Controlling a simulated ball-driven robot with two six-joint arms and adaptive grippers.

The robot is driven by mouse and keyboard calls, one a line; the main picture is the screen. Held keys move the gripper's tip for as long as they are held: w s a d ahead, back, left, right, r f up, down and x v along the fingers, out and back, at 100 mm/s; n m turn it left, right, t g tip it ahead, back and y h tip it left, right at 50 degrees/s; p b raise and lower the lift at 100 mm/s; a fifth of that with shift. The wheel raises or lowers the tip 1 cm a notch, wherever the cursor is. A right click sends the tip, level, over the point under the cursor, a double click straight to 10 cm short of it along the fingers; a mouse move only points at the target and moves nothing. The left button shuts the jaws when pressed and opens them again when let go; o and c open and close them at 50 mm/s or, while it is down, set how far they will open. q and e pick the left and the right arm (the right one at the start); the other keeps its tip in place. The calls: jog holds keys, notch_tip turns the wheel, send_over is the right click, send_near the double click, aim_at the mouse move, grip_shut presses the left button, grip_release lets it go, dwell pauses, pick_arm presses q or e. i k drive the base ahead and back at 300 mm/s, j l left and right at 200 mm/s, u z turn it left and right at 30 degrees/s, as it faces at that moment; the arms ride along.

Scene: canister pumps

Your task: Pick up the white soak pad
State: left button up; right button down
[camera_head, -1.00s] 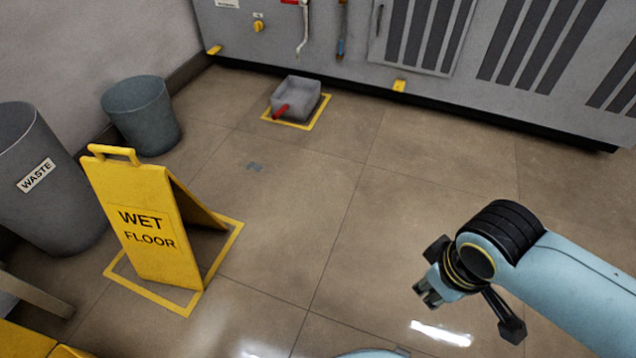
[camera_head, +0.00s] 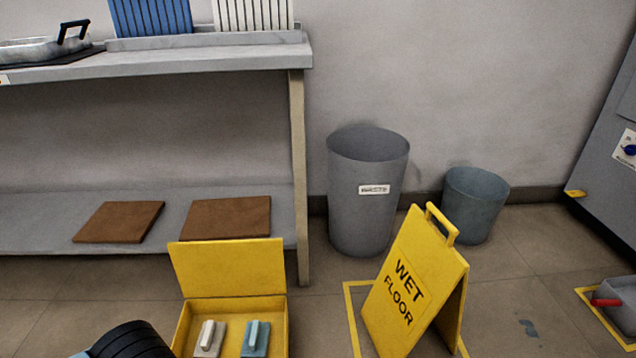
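A small white block with a raised grip, which looks like the white soak pad (camera_head: 209,339), lies in an open yellow box (camera_head: 280,330) at the bottom of the view. A similar light-blue block (camera_head: 255,339) lies beside it on the right, apart from it. The box's lid (camera_head: 228,267) stands up at the back. Part of my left arm shows at the bottom left, just left of the box, but its gripper is out of view. My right gripper is also out of view.
A grey shelf unit (camera_head: 304,180) stands behind the box, with brown boards (camera_head: 118,222) below and blue (camera_head: 150,17) and white (camera_head: 252,14) ribbed panels above. A wet floor sign (camera_head: 410,285), a waste bin (camera_head: 366,215) and a smaller bin (camera_head: 474,205) stand to the right.

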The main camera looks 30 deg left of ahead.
aim_at(209, 341)
jog(key=u, duration=1.9)
jog(key=i+j, duration=0.3)
jog(key=i+j+z, duration=0.1)
jog(key=i+j, duration=0.2)
jog(key=j, duration=0.25)
